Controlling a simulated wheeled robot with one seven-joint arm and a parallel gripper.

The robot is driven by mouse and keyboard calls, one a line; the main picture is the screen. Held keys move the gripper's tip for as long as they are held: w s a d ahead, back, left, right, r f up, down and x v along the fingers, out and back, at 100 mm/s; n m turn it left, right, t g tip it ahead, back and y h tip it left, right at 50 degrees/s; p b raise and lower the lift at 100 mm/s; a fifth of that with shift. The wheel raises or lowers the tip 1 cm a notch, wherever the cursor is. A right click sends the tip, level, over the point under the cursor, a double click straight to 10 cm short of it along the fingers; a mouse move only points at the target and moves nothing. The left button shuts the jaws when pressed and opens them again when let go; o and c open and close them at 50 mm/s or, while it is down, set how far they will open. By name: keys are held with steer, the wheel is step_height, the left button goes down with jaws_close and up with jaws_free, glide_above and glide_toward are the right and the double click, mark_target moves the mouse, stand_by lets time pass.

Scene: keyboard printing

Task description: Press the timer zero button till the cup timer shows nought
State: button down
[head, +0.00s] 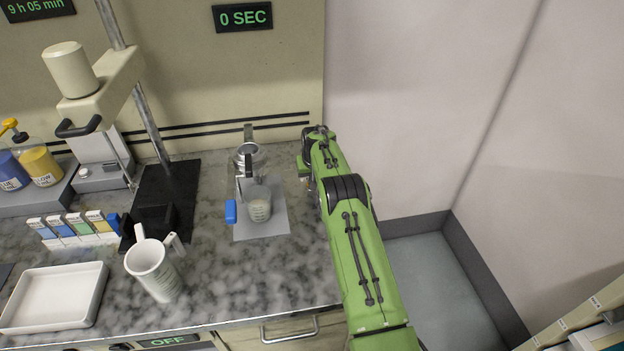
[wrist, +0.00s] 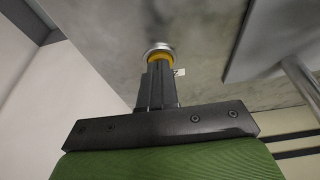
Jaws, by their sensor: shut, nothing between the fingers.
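A black display (head: 243,17) on the back wall reads "0 SEC" in green digits. A clear cup (head: 259,206) with pale contents stands on a grey plate on the counter. In the wrist view my gripper (wrist: 160,66) is shut and empty, its fingertips at a round button (wrist: 158,48) with a silver cap and a yellow ring. The fingertips overlap the button's near side, and I cannot tell whether they touch it or press it in. In the head view my green arm reaches to the counter's right end and hides the button and the fingertips.
A white measuring jug (head: 152,270) and a white tray (head: 60,298) stand at the front left. A second display (head: 36,8) reads "9 h 05 min". The wall (head: 410,100) is close on the right.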

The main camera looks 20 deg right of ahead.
steer(key=shift+s+f, duration=0.35)
steer(key=shift+f, duration=0.35)
steer(key=r, duration=0.2)
steer(key=r+p, duration=0.1)
steer(key=r, duration=0.1)
steer(key=r+p, duration=0.1)
steer(key=r, duration=0.1)
steer(key=shift+w+r, duration=0.15)
steer(key=shift+w, duration=0.15)
steer(key=v, duration=0.9)
steer(key=s+a+r+n+t, duration=0.1)
steer(key=s+a+r, duration=0.3)
steer(key=s+r, duration=0.55)
steer(key=s+a+r, duration=0.4)
steer(key=s+r, duration=0.5)
steer(key=s, duration=0.1)
steer(key=s+a+f, duration=0.2)
steer(key=s, duration=0.9)
steer(key=s+a+f+n+t, duration=0.1)
steer(key=s+a+f, duration=0.1)
steer(key=s, duration=1)
steer(key=shift+s+f+y, duration=0.2)
steer(key=shift+f+y, duration=0.2)
steer(key=shift+f, duration=0.1)
